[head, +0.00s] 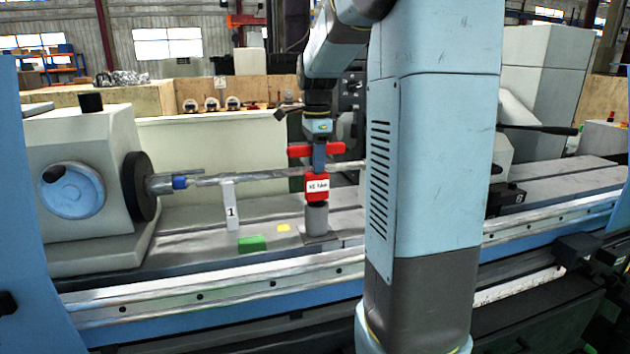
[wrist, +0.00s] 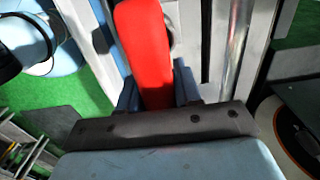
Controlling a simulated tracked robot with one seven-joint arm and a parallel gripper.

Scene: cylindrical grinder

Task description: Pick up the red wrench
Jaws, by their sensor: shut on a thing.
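My gripper (head: 319,160) points down from above and is shut on the red wrench. In the wrist view the red wrench (wrist: 146,45) runs as a long red bar between the two fingers of my gripper (wrist: 157,95). Its end near the palm is hidden.
A horizontal shaft (head: 245,176) runs from the chuck (head: 139,186) behind my gripper. A white marker numbered 1 (head: 231,206) stands left of the wrench. A green block (head: 252,243) and a yellow piece (head: 284,228) lie on the bed.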

